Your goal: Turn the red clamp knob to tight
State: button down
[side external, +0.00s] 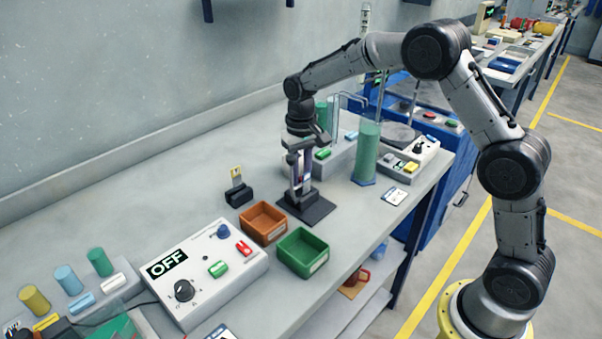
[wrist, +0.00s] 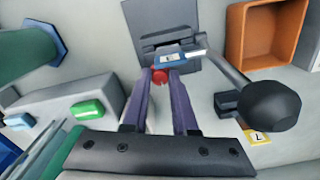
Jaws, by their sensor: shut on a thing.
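The red clamp knob (wrist: 160,75) shows in the wrist view between the tips of my gripper (wrist: 160,83). My gripper is shut on it. In the side view my gripper (side external: 301,185) points down over a dark square base plate (side external: 318,211), and its fingers hide most of the knob there. Whether the knob stands at tight cannot be read from these frames.
An orange bin (side external: 253,236) and a green bin (side external: 291,268) stand in front of the base plate. A green cylinder (side external: 367,152) stands to the right. A black holder with a yellow-topped piece (side external: 237,192) is to the left. A control box reading OFF (side external: 199,300) lies nearer.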

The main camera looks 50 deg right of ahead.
aim_at(301, 177)
jog(key=m, duration=0.5)
jog(key=shift+r, duration=0.1)
jog(key=shift+m, duration=0.4)
jog(key=c, duration=0.7)
grip_release()
notch_tip(301, 177, up, 14)
dwell(0.4)
